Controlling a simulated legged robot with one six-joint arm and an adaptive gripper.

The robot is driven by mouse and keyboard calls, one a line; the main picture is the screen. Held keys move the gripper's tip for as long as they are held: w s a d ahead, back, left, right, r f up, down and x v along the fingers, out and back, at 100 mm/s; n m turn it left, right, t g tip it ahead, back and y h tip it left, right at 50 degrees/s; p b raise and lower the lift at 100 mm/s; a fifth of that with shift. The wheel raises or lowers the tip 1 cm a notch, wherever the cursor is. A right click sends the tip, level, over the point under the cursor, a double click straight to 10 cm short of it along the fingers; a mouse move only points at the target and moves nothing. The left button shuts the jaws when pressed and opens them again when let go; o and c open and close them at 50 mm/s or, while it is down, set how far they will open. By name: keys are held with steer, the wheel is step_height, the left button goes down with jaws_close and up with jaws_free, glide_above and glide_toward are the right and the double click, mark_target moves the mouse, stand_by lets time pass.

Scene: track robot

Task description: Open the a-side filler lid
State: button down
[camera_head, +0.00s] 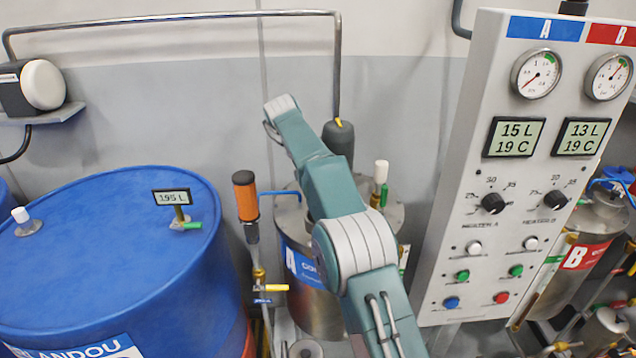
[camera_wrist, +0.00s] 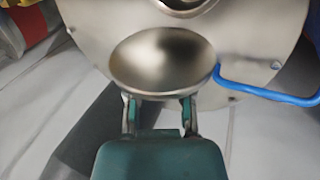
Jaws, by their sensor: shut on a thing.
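The a-side tank (camera_head: 313,300), a steel drum with a blue A label, stands behind my arm in the head view. In the wrist view, the round steel filler lid (camera_wrist: 162,58) shows its broad face beside the tank's top plate (camera_wrist: 270,25). A metal ring of the filler opening (camera_wrist: 187,6) shows at the upper edge, partly cut off. My gripper (camera_wrist: 160,108) is shut on the near edge of the lid, with one finger on each side. How far the lid is tilted is hard to tell. My arm hides the lid and gripper in the head view.
A blue hose (camera_wrist: 265,94) runs beside the lid. The control panel (camera_head: 510,200) is right, a blue drum (camera_head: 100,250) left.

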steer(key=shift+w+r+g, duration=0.15)
steer(key=shift+w+g, duration=0.05)
steer(key=shift+g, duration=0.1)
stand_by(0.6)
steer(key=shift+c, duration=2.4)
jaws_free()
steer(key=shift+a, duration=0.1)
steer(key=shift+s, duration=0.2)
